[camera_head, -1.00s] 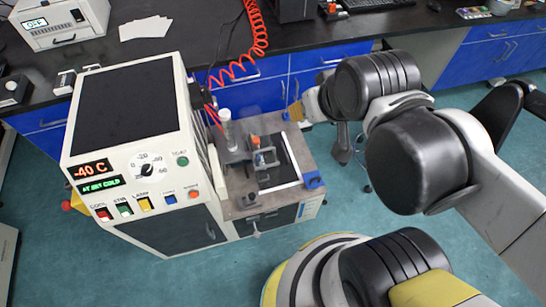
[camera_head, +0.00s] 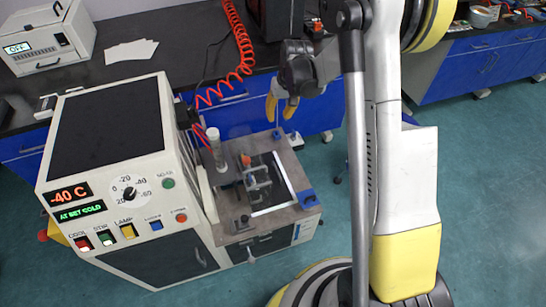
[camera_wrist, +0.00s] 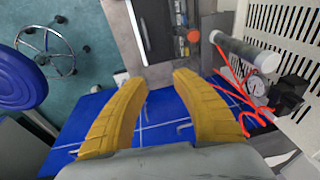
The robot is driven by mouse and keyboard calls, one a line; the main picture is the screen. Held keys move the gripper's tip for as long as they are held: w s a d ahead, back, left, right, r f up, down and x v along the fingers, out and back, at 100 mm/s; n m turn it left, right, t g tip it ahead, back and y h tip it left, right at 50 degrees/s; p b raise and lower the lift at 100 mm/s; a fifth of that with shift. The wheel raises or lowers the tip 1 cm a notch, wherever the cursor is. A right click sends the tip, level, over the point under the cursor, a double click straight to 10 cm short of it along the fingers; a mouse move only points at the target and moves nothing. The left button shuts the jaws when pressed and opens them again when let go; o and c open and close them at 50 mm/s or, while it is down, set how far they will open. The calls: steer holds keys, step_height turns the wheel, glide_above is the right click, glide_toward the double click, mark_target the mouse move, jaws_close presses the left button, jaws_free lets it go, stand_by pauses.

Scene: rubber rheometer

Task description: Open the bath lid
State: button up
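The rheometer (camera_head: 107,150) is a white cabinet with a display reading -40 C and "AT SET COLD". The grey bath top (camera_head: 238,222) is on its right side. A dark, white-edged panel (camera_head: 284,182) lies there and looks like the lid; I cannot tell lid from opening for certain. In the wrist view, the white edge (camera_wrist: 136,30) shows at the top. My gripper (camera_head: 281,118) has yellow fingers and hangs beyond the bath's back edge, pointing down. In the wrist view, the fingers (camera_wrist: 153,78) are apart with nothing between them.
A clamp-like fixture (camera_head: 257,178) and a white cylinder (camera_head: 215,145) stand on the bath top. A blue block (camera_head: 307,199) sits at its front right corner. A red coiled hose (camera_head: 240,60) hangs behind. Blue cabinets (camera_head: 310,112) stand behind the bath. Floor is clear at right.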

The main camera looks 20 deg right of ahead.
steer(key=shift+g+y, duration=0.5)
steer(key=shift+g, duration=0.4)
steer(key=f+b, duration=0.2)
steer(key=f, duration=0.9)
steer(key=f+b, duration=0.2)
steer(key=f, duration=0.9)
steer(key=f+b, duration=0.2)
steer(key=f, duration=1)
steer(key=shift+w+d, duration=0.15)
steer(key=shift+d, duration=0.1)
jaws_close()
